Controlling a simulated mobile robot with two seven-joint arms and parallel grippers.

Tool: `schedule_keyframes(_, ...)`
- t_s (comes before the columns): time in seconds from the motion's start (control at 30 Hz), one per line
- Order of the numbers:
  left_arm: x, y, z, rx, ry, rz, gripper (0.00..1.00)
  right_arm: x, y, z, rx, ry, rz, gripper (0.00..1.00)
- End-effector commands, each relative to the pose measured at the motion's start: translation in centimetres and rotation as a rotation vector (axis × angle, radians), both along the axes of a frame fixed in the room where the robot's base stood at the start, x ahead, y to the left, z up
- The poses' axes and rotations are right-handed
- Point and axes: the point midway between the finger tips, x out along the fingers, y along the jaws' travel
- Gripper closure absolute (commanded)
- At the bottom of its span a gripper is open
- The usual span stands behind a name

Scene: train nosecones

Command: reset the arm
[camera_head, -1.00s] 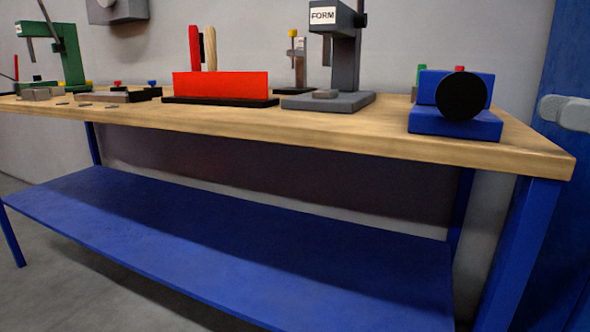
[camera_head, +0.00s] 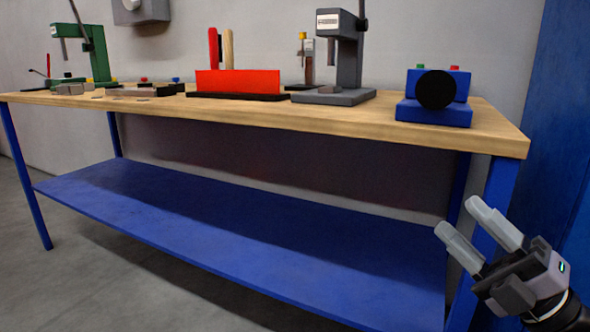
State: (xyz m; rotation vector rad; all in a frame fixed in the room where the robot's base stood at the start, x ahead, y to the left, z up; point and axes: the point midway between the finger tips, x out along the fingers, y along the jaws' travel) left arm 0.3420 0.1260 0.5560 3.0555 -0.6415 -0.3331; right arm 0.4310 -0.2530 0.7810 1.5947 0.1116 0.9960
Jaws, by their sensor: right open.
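My right gripper (camera_head: 463,222) is at the lower right of the head view. Its two grey fingers are apart with nothing between them, and they point up and to the left. It is in front of the right end of the workbench (camera_head: 330,122), below the level of the wooden top, and covers part of the blue leg there. Whether it touches the bench cannot be told, but no contact shows. My left gripper is not in view.
On the bench stand a blue machine (camera_head: 433,113) with a black disc, a grey press (camera_head: 347,62), a red block (camera_head: 238,82) and a green press (camera_head: 97,52). The blue lower shelf (camera_head: 240,240) is bare. A blue upright panel (camera_head: 560,120) is at the right.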

Motion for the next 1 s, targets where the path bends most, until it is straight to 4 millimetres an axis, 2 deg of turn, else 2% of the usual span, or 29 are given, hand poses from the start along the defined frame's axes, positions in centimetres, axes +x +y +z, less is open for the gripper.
schedule_keyframes(0.03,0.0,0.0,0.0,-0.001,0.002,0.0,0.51,0.0,0.9,-2.8,0.146,0.15,0.016,0.51)
schedule_keyframes(0.17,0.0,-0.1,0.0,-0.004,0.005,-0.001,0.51,-0.7,3.4,-9.7,0.486,0.533,0.036,0.51)
schedule_keyframes(0.2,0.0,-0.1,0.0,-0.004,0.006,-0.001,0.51,-1.2,4.3,-11.8,0.582,0.651,0.039,0.51)
schedule_keyframes(0.3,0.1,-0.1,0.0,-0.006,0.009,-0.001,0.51,-3.3,7.1,-16.5,0.799,0.935,0.051,0.51)
schedule_keyframes(0.4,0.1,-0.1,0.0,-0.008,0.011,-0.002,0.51,-6.2,10.2,-20.2,0.987,1.202,0.064,0.51)
schedule_keyframes(0.5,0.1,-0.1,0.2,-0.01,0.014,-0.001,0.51,-9.6,13.6,-22.5,1.149,1.454,0.082,0.51)
schedule_keyframes(0.53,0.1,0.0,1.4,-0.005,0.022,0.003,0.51,-9.0,13.0,-21.0,1.129,1.43,0.067,0.51)
schedule_keyframes(0.57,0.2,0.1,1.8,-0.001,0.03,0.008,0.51,-8.9,12.8,-20.6,1.123,1.427,0.057,0.51)
schedule_keyframes(1.0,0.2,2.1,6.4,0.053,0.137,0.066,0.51,-8.7,10.7,-16.0,1.125,1.474,-0.089,0.51)
